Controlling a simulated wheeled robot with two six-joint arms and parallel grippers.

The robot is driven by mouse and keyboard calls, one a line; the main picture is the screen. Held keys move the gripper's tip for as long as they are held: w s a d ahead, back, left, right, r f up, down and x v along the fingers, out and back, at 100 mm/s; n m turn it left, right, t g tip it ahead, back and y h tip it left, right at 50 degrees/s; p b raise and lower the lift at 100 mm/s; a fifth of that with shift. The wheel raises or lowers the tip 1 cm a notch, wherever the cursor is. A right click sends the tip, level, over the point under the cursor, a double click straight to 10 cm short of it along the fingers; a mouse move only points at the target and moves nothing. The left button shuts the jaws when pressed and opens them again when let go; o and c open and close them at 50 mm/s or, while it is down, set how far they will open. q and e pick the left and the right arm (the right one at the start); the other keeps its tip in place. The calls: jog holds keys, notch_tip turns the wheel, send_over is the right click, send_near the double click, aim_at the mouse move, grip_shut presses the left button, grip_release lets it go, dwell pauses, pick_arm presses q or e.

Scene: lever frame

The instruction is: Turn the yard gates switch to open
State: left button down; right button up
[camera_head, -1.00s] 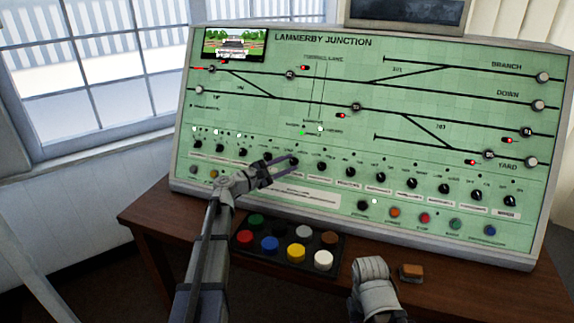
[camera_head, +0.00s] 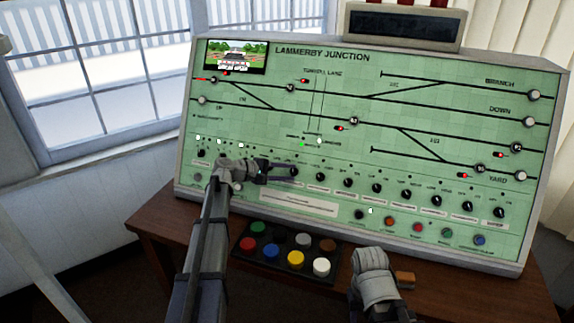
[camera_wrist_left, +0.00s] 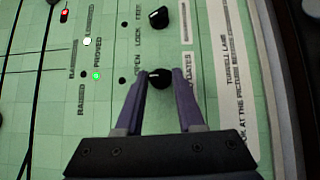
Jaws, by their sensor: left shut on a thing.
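The lever frame is a sloping green panel (camera_head: 225,125) titled Lammerby Junction, with a row of black rotary knobs. My left gripper (camera_head: 293,171) reaches that row from the left. In the left wrist view its two fingers (camera_wrist_left: 159,84) are closed around a black knob (camera_wrist_left: 158,78), one on each side. The label under this knob is partly covered; "GATES" can be read. The words beside the knob are small, and "OPEN" seems to be among them. The knob's pointer direction cannot be made out. My right arm shows at the lower right, but its gripper does not.
A neighbouring black knob (camera_wrist_left: 158,17) sits close by in the wrist view. A green lamp (camera_wrist_left: 97,76) and a white lamp (camera_wrist_left: 86,42) are lit.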

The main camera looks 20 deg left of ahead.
pick_arm(q)
jog(key=m+g+p, duration=0.1)
jog(key=m+p, duration=0.1)
jog(key=r+m+g+y+p, duration=0.1)
jog(key=p, duration=0.2)
jog(key=shift+w+d+m+g+y, duration=0.1)
jog(key=shift+w+m+g+y, duration=0.05)
jog(key=shift+m+g+y, duration=0.2)
jog(key=shift+m+g+y+p, duration=0.55)
jog(key=shift+m+y+p, duration=0.3)
jog(key=shift+m+p, duration=0.5)
jog(key=shift+f, duration=0.1)
jog(key=c, duration=0.5)
grip_release()
